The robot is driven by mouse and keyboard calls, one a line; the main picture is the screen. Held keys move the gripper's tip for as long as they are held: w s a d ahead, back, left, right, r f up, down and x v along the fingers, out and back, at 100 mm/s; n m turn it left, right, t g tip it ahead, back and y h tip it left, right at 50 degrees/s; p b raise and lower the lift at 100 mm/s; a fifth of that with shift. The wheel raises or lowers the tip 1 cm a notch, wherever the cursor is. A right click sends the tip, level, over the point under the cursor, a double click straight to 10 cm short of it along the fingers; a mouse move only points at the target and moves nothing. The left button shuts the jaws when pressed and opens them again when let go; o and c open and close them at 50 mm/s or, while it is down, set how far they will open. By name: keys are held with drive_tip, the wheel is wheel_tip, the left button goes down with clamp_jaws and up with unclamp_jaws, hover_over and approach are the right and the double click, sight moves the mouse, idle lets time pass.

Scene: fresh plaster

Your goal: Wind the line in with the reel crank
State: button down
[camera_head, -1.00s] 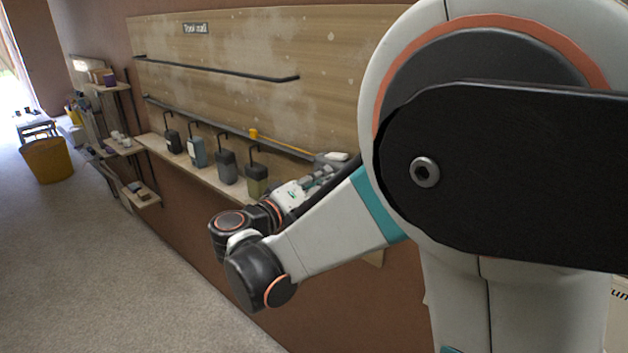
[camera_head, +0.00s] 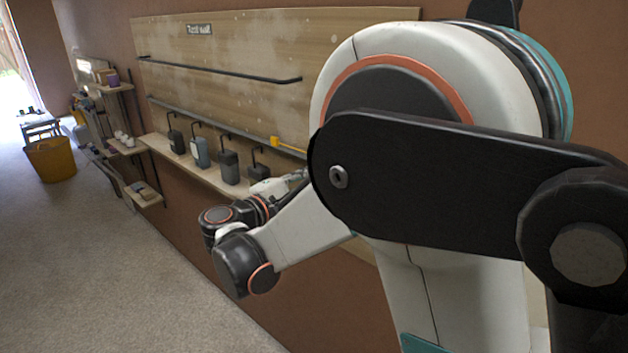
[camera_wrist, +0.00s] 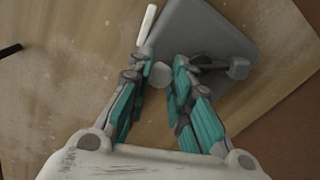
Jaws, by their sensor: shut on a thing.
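In the wrist view the reel (camera_wrist: 205,32) is a grey block against the wooden board. A pale round knob of the crank (camera_wrist: 160,75) shows between the teal fingers of my gripper (camera_wrist: 162,66). The fingers are closed in on the knob from both sides. A grey arm with a rounded end (camera_wrist: 238,68) sits at the right of the reel, partly behind the right finger. A white bar stands up beside the left fingertip. In the head view my arm hides the reel and most of the gripper. A yellow piece (camera_head: 275,141) with a thin yellow line shows on the board.
Several dark dispensers (camera_head: 229,167) stand on the narrow wall shelf (camera_head: 190,164), left of my gripper. A black rail (camera_head: 215,70) crosses the board (camera_head: 320,60). A yellow bin (camera_head: 50,160) stands far left. The floor in front is clear.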

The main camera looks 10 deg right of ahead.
drive_tip(key=shift+w+a+f+n, duration=0.15)
drive_tip(key=shift+w+n, duration=0.05)
drive_tip(key=shift+n, duration=0.35)
drive_tip(key=shift+w+a+f+n, duration=0.1)
drive_tip(key=shift+w+f+n, duration=0.05)
drive_tip(key=shift+n, duration=0.4)
drive_tip(key=c, duration=1.4)
unclamp_jaws()
drive_tip(key=v, duration=1.2)
